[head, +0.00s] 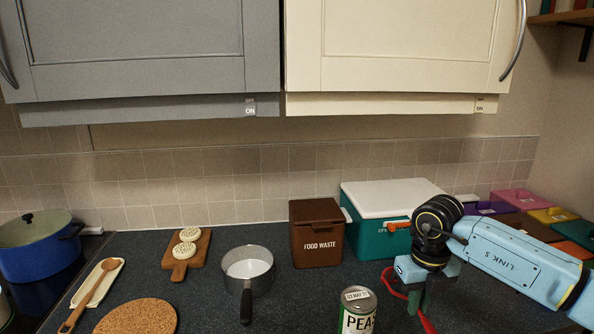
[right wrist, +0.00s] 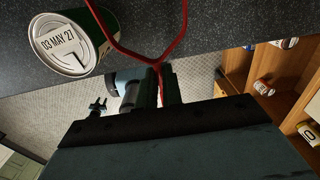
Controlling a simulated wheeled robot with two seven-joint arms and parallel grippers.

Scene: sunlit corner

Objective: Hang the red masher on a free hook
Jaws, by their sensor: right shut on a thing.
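The red masher (head: 427,324) is at the lower right of the head view, partly hidden by my right gripper (head: 416,300). A red bent part shows left of the fingers and a red end below them. In the right wrist view, the masher's thin red wire (right wrist: 183,25) forms a V that runs down between the fingertips (right wrist: 159,88). My right gripper is shut on the masher, just right of the peas can (head: 357,312). I see no hooks in either view. My left gripper is not in view.
A teal box with a white lid (head: 385,240) stands behind my right arm. A brown food waste bin (head: 317,233), a saucepan (head: 248,270) and a board with round cakes (head: 187,256) are further left. Cupboards (head: 400,45) overhang the counter. Coloured boxes (head: 515,200) fill the right corner.

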